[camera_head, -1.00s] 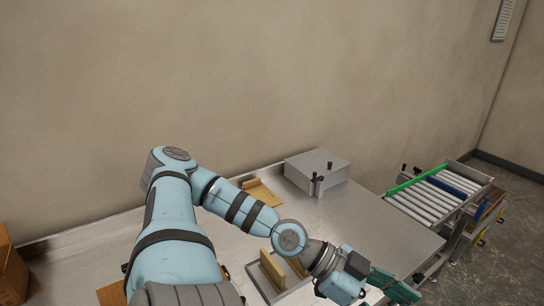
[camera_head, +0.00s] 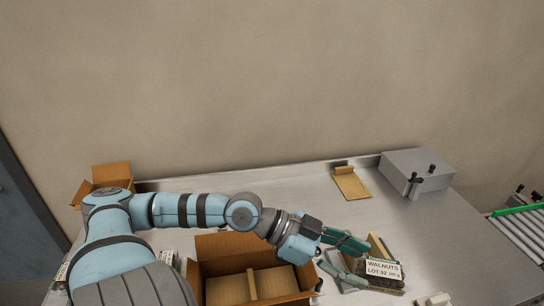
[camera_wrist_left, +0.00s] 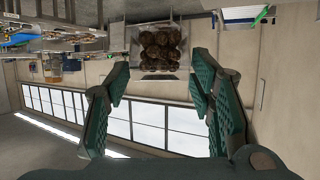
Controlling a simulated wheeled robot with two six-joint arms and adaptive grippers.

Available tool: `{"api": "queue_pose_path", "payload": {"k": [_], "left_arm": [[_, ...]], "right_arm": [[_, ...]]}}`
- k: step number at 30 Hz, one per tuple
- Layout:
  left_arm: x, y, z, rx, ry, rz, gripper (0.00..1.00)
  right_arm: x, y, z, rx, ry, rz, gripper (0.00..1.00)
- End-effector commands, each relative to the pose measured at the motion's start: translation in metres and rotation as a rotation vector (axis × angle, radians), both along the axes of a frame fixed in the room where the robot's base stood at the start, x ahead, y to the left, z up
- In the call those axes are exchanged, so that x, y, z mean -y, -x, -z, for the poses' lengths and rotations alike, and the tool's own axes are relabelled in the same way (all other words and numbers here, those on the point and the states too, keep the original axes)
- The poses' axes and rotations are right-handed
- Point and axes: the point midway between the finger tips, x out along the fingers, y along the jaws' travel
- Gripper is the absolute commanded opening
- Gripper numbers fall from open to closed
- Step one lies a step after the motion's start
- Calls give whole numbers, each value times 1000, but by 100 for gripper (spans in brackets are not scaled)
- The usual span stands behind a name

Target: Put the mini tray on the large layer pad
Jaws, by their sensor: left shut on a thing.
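The mini tray (camera_head: 384,272), a small clear tray of walnuts with a white lot label, is at my left gripper (camera_head: 350,256) on the right of the head view. My left gripper is shut on it; the exact contact is hard to see. In the left wrist view the walnut-filled tray (camera_wrist_left: 158,47) shows beyond the green fingertips (camera_wrist_left: 162,80). An open cardboard box (camera_head: 222,246) stands below my left forearm. A flat brown pad (camera_head: 276,283) with an upright strip lies in it; I cannot tell if this is the large layer pad. My right gripper is not in view.
A brown board (camera_head: 350,184) lies at the back of the metal table (camera_head: 300,190), near a grey metal box (camera_head: 417,172). Another open carton (camera_head: 110,174) stands at the back left. A roller conveyor (camera_head: 520,230) is at the right.

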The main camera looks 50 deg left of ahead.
Motion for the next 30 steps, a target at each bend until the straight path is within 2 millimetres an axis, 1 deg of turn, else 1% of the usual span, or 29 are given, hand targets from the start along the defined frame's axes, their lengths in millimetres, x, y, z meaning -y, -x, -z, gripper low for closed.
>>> {"api": "queue_pose_path", "payload": {"k": [1,2,5,6,8,10,11,12,15,18,22,24,26,30], "left_arm": [[-11,-8,-7,-3,-1,-25,19],[-21,-14,-7,-4,-2,-41,19],[-59,-34,-5,-6,0,-114,19],[-76,-42,-3,-7,-1,-149,19],[-103,-52,-1,-6,-1,-201,19],[-141,-64,0,-4,-4,-269,19],[-156,-68,0,-4,-4,-295,19],[-177,-73,-1,-3,-5,-328,19],[-221,-82,-8,1,-4,-394,19],[-256,-87,-17,2,-2,-438,19],[-291,-89,-29,1,0,-471,19],[-308,-88,-30,2,2,-479,19],[-316,-86,-20,0,4,-474,19],[-320,-84,1,-2,2,-463,19]], "right_arm": [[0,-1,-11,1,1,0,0],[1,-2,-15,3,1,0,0],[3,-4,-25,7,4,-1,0],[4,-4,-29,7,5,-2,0],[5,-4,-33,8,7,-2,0],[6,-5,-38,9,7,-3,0],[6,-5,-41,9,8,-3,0],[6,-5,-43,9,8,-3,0],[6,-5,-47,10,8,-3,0],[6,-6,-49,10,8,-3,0],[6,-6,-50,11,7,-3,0],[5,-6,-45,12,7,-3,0],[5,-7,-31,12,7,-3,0],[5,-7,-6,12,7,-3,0]]}}
